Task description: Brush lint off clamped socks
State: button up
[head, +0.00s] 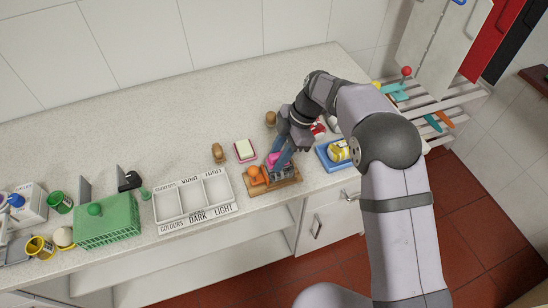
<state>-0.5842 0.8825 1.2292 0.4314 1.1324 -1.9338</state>
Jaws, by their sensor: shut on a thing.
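My gripper (279,160) is over a wooden board (289,187) near the counter's front edge. It is shut on a small pink object (271,157), perhaps a brush, mostly hidden by the fingers. An orange clamp-like piece (256,176) sits on the board's left part. A grey piece (282,173), perhaps a sock, lies on the board just below the fingertips. I cannot tell whether the pink object touches it.
A sorting tray (198,216) marked COLOURS, DARK and LIGHT is left of the board, with a green basket (108,226) beyond. A white-and-pink block (244,151) and a brown brush-like object (218,153) lie behind. A blue tray (325,158) is close on the right.

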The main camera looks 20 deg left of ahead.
jog(key=shift+w+d, duration=1)
jog(key=shift+d, duration=0.05)
jog(key=shift+s+a+b, duration=0.65)
jog(key=shift+s+a, duration=1.1)
jog(key=shift+w+d, duration=1.65)
notch_tip(320, 180, up, 2)
jog(key=shift+w+r+p, duration=0.1)
jog(key=shift+w+p, duration=0.05)
jog(key=shift+p, duration=0.3)
jog(key=shift+r+p, duration=0.35)
jog(key=shift+r, duration=0.2)
jog(key=shift+r+p, duration=1.35)
jog(key=shift+r, duration=1)
jog(key=shift+f, duration=0.15)
